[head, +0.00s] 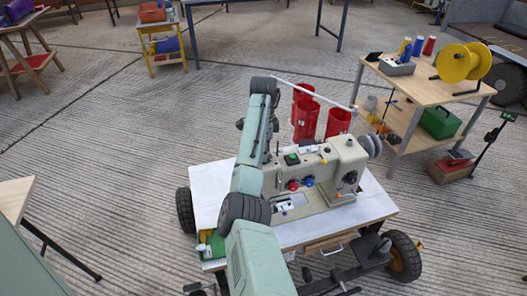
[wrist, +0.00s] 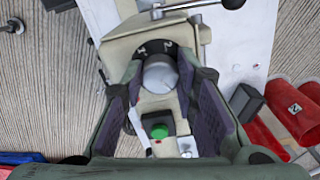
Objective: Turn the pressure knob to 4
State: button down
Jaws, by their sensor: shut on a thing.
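A beige sewing machine (head: 318,172) stands on a white-topped wheeled cart. In the wrist view, the pressure knob (wrist: 160,74) is a silver-grey cylinder at the upper middle, with a black dial collar bearing pale marks behind it. In the head view, my arm hides the knob and most of the gripper.
A green button (wrist: 158,131) sits close below the knob in the wrist view. Red cups (head: 304,118) stand behind the machine. A wooden table (head: 440,88) with a yellow spool (head: 456,62) is at the right. Open concrete floor lies left of the cart.

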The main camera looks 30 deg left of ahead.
dwell(0.3)
jog(key=c, duration=1.3)
grip_release()
notch_tip(320, 180, up, 12)
jog(key=shift+r, duration=0.1)
